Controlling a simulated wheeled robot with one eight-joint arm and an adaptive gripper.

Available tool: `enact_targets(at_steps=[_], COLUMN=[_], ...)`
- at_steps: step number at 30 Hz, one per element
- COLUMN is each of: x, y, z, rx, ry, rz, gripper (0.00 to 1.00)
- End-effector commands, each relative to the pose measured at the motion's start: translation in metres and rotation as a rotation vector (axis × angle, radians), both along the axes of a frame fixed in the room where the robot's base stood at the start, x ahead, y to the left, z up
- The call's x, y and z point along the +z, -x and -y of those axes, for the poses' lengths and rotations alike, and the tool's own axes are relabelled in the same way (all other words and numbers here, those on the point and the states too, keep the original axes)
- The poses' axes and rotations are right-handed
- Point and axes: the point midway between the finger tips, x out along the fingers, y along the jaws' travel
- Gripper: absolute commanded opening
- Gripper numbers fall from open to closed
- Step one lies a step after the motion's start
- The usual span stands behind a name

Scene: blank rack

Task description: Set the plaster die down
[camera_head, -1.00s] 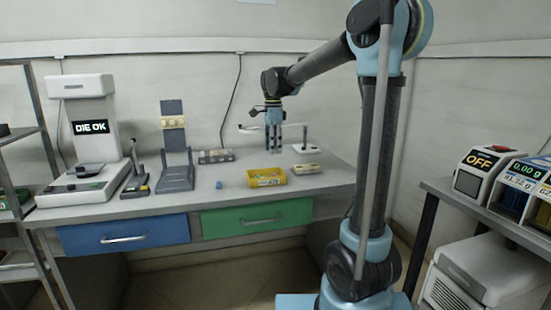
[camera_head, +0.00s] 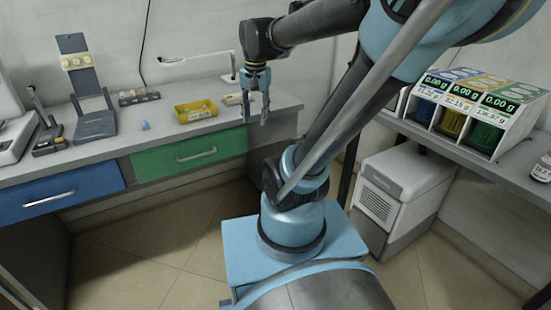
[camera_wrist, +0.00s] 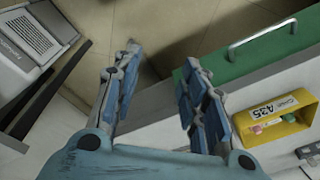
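My gripper (camera_head: 255,118) hangs with its fingers down in front of the bench's front edge, near its right end. In the wrist view my gripper (camera_wrist: 160,58) has its two blue fingers spread, with nothing between them and the floor beyond. I cannot tell which piece is the plaster die.
The bench (camera_head: 155,146) has a blue drawer (camera_head: 60,192) and a green drawer (camera_head: 190,155). A small blue object (camera_head: 144,125) lies left of the tray. A beige block (camera_head: 233,99) is right of it. A side bench at right carries a display dispenser (camera_head: 470,110); a white unit (camera_head: 400,190) stands below.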

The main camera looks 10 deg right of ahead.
Motion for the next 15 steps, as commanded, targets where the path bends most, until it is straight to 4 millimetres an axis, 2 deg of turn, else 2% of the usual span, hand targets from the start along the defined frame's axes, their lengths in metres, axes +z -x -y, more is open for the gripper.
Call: enact_targets(at_steps=[3,9,15], x=[-0.025,-0.069,-0.103], y=[0.031,0.074,0.101], z=[0.015,0.033,0.042], rx=[0.105,0.293,0.428], ry=[0.017,0.053,0.084], rz=[0.019,0.050,0.070], gripper=[0.39,0.39,0.39])
